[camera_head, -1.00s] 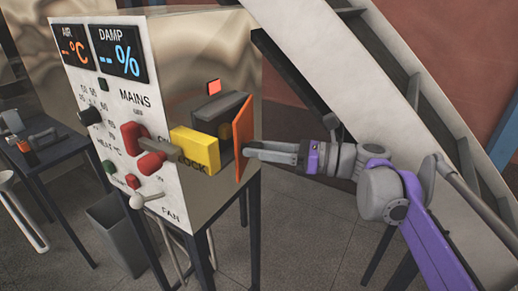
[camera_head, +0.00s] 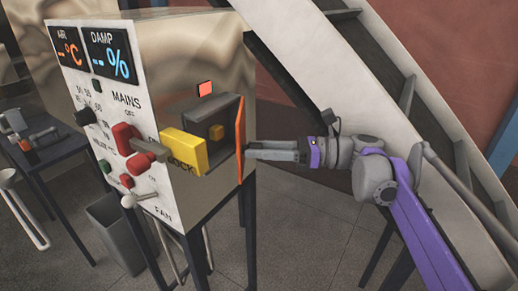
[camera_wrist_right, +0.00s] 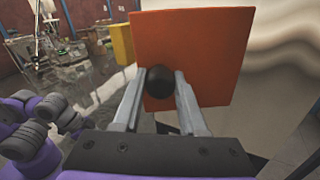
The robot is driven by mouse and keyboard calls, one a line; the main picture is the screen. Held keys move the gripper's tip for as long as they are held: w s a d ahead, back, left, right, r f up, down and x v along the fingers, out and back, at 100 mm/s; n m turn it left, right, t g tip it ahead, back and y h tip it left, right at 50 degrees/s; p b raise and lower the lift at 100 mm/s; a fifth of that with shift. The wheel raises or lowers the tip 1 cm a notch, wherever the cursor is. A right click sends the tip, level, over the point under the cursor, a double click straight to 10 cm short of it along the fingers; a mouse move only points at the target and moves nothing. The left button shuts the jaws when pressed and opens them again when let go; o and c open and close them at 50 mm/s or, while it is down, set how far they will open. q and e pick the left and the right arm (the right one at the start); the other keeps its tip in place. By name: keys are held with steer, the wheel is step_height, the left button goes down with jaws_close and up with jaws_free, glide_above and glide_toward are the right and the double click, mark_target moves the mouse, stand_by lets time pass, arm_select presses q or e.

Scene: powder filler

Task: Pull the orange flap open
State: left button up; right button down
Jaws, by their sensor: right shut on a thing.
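The orange flap (camera_head: 240,138) stands swung out from the side of the machine (camera_head: 215,75), seen nearly edge-on in the head view. Behind it a dark recess (camera_head: 224,116) with a small orange piece inside is exposed. In the right wrist view the flap (camera_wrist_right: 215,50) is a broad orange plate with a dark round knob (camera_wrist_right: 159,82) on its face. My right gripper (camera_head: 250,151) reaches in from the right. Its two fingers (camera_wrist_right: 160,88) are shut on the knob, one on each side. My left gripper is not in view.
A yellow LOCK block (camera_head: 184,148) juts out left of the recess. The white front panel (camera_head: 105,130) carries red handles, knobs and displays. A pale sloping stair side (camera_head: 385,60) rises behind my right arm. A grey bin (camera_head: 118,245) stands at lower left.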

steer(key=shift+f, duration=0.1)
steer(key=shift+c, duration=2.2)
jaws_free()
step_height(320, 180, up, 10)
steer(key=shift+r+p, duration=0.1)
steer(key=shift+p, duration=0.25)
steer(key=shift+c, duration=0.2)
